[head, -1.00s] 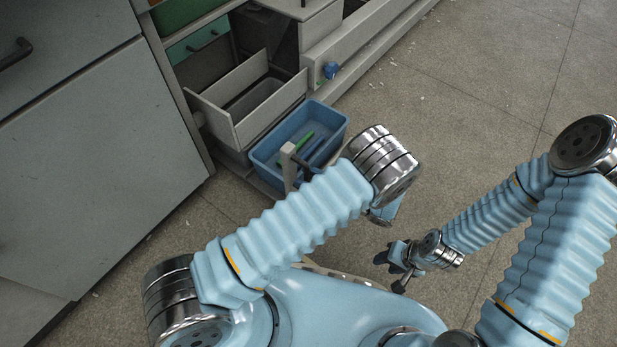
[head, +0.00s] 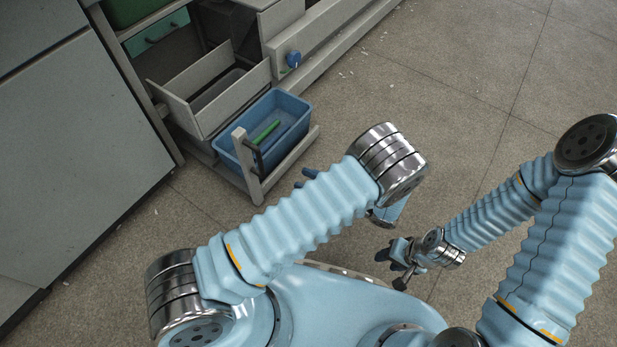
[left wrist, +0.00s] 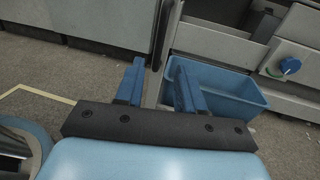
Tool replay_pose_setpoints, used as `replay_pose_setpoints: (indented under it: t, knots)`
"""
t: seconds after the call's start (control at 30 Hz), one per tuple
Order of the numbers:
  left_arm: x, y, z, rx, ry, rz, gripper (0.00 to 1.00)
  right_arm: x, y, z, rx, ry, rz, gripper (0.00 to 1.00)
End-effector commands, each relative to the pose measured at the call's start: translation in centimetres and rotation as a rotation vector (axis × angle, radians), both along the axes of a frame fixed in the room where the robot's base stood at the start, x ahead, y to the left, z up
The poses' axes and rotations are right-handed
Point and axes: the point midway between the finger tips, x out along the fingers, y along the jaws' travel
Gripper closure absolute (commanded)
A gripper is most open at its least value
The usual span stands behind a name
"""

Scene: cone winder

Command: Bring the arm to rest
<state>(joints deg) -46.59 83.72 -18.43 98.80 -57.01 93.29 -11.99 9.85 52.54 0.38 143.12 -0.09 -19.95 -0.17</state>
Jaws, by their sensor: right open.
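My left arm (head: 300,217) is bent across the middle of the head view. Its gripper (head: 308,177) is mostly hidden behind the arm; only blue fingers show, to the right of the blue bin. In the left wrist view the left gripper's two blue fingers (left wrist: 160,78) stand apart with nothing between them. My right arm (head: 560,225) is bent at the right of the head view. Its gripper (head: 394,262) is open and empty above the floor, beside my base.
A blue bin (head: 228,146) with a green item (head: 266,132) inside stands on a low grey frame (head: 292,160). Behind it is an open grey drawer (head: 190,118). A blue knob (head: 293,59) sits on the machine's side. A grey cabinet (head: 70,140) fills the left. Floor at right is clear.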

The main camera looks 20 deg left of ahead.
Motion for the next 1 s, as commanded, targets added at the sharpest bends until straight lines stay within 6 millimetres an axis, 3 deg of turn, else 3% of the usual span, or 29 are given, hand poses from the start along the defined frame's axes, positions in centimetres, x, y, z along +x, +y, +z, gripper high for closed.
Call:
replay_pose_setpoints:
  t: [0.47,0.6,0.67,0.73,0.8,0.9,1.0]
  knots:
    - [0.0,0.0,0.0,0.000,0.000,0.000,0.62,0.0,0.0,0.0,0.001,-0.001,0.001,0.57]
    - [-0.9,1.3,-0.9,-0.070,0.030,0.053,0.62,0.0,0.1,0.5,0.001,0.000,0.001,0.57]
    - [-2.4,2.7,-2.2,-0.171,0.065,0.130,0.62,0.0,0.1,1.1,0.001,0.000,0.002,0.57]
    - [-5.7,4.4,-4.5,-0.361,0.106,0.281,0.62,-0.1,0.2,2.2,0.002,0.000,0.003,0.57]
    - [-10.0,4.8,-6.7,-0.599,0.114,0.486,0.62,-0.1,0.3,3.4,0.002,0.000,0.005,0.57]
    - [-15.1,2.3,-8.3,-0.943,0.022,0.818,0.62,-0.2,0.4,5.0,0.004,0.000,0.008,0.57]
    - [-16.7,-1.2,-7.7,-1.225,-0.188,1.139,0.62,-0.2,0.5,6.4,0.005,0.001,0.010,0.57]
